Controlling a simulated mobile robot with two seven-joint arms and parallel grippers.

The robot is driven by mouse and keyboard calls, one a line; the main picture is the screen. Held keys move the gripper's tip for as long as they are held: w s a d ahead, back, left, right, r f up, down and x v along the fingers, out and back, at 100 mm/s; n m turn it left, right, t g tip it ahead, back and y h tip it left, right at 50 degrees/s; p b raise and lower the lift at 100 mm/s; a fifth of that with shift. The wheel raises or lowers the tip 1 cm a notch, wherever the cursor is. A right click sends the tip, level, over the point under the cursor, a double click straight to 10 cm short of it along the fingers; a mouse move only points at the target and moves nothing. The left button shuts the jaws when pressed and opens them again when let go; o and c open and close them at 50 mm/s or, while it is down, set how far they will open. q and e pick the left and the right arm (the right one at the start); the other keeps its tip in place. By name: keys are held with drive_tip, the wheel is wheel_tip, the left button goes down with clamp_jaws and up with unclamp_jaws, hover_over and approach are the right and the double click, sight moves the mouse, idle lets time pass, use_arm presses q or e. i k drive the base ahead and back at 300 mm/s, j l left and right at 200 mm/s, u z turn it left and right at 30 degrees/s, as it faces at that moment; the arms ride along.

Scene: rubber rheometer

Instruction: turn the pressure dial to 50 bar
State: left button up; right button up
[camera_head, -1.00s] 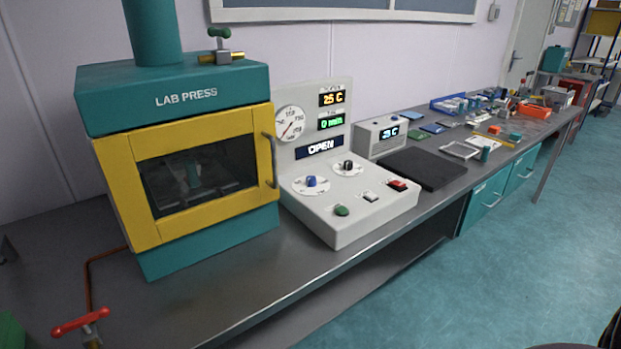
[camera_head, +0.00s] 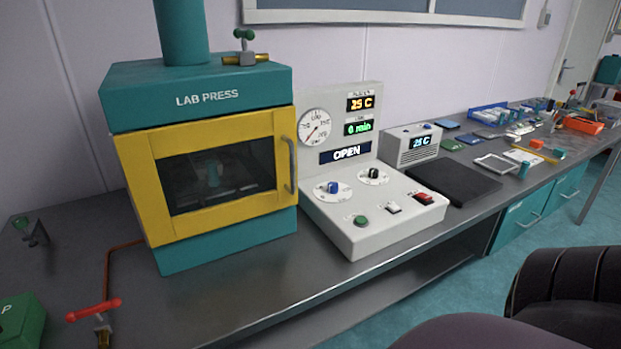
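The control console (camera_head: 355,232) stands right of the lab press (camera_head: 205,240) on the bench. Its sloping front has a blue knob (camera_head: 333,187) and a black knob (camera_head: 373,174), each on a white round scale. I cannot read which is the pressure dial or where either points. A round gauge (camera_head: 315,127) with a red needle sits on the upright panel; its numbers are too small to read. Displays beside it show 25 C (camera_head: 361,103), 0 min (camera_head: 358,128) and OPEN (camera_head: 346,153). Neither gripper shows, and nothing touches the knobs.
A black plate (camera_head: 453,182) is to the right. A red-handled valve (camera_head: 94,310) is front left. Dark rounded shapes (camera_head: 570,295), unidentified, fill the lower right corner.

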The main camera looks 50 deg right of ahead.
sight(332, 188)
drive_tip(key=k+l+u, duration=0.2)
drive_tip(key=l, duration=0.2)
drive_tip(key=k+l+u, duration=0.15)
drive_tip(key=l, duration=0.3)
drive_tip(key=k+l, duration=0.15)
drive_tip(key=l, duration=0.25)
drive_tip(key=k+l+u, duration=0.1)
drive_tip(key=l, duration=0.3)
drive_tip(key=k+l, duration=0.25)
drive_tip(key=l, duration=0.15)
drive_tip(key=k+l+u, duration=0.1)
drive_tip(key=l, duration=0.35)
drive_tip(key=k, duration=0.05)
